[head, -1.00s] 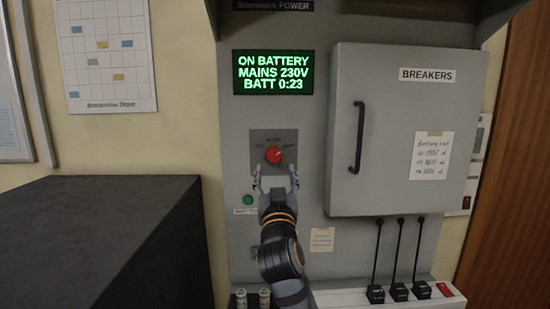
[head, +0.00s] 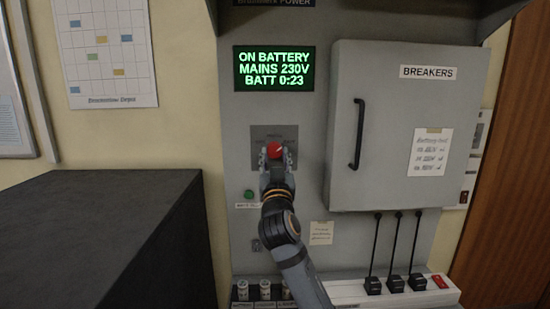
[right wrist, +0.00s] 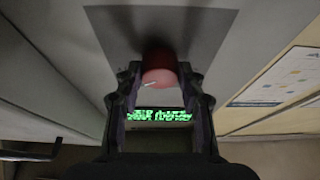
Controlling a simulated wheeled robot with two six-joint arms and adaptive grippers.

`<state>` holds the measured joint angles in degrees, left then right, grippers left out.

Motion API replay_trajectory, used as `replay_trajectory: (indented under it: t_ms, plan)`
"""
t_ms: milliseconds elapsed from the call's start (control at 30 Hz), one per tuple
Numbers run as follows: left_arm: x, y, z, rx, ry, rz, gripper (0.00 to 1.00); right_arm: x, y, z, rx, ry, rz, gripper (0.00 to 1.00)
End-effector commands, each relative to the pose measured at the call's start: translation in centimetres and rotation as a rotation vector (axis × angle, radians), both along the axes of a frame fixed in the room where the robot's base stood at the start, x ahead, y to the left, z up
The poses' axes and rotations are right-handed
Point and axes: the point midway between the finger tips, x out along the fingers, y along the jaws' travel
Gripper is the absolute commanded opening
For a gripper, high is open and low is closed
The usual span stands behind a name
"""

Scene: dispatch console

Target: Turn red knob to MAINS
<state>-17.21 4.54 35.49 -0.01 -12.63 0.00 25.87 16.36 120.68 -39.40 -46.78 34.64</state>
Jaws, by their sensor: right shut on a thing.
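The red knob (head: 275,150) sits on a grey switch plate (head: 287,133) on the panel, below the green display. My right gripper (head: 276,160) reaches up from below, with one finger on each side of the knob, and is shut on it. In the right wrist view the knob (right wrist: 159,70) lies between the fingertips (right wrist: 158,82), with a small white mark on it. The plate's lettering is too small and partly covered to read. The display (head: 273,69) reads ON BATTERY, MAINS 230V, BATT 0:23. My left gripper is not in view.
A breaker cabinet (head: 400,130) with a black handle (head: 358,135) stands out to the right of the knob. A green button (head: 249,194) is just below left. Black plugs with cables (head: 395,284) are at lower right. A dark cabinet (head: 100,235) fills the lower left.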

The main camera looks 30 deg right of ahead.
Motion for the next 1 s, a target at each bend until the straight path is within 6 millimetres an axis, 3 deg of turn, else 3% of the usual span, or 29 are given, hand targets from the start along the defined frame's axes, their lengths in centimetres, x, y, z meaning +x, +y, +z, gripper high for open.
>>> replay_trajectory:
  t_ms: [433, 1000]
  plan:
    - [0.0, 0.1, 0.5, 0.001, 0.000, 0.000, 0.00, -0.1, -0.1, 0.1, -0.090, 0.055, -0.002, 0.08]
    - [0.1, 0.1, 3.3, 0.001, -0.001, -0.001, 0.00, -0.3, -0.6, 0.5, -0.526, 0.323, -0.003, 0.08]
